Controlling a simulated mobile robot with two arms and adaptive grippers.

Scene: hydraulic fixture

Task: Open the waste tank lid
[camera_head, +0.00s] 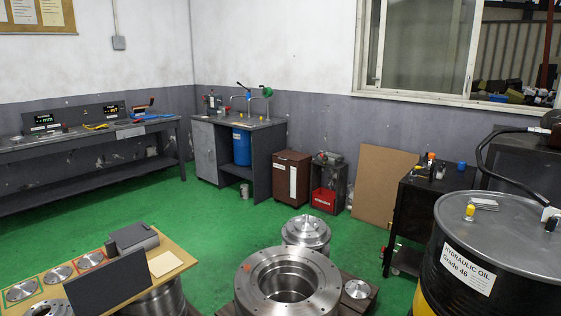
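No waste tank is plainly marked in the head view. A brown box-shaped unit (291,179) with a white strip on its front stands on the floor by the back wall, and its flat top looks closed. A blue drum (242,147) sits under the grey sink bench (266,126) to its left. I cannot tell which of them is the waste tank, and their labels are too small to read. Neither of my grippers is in view.
A black hydraulic oil drum (468,268) stands at the right front. Large metal rings (256,281) and a wooden table (181,247) fill the front. A workbench (90,143) runs along the left wall. Green floor (215,215) is open in the middle.

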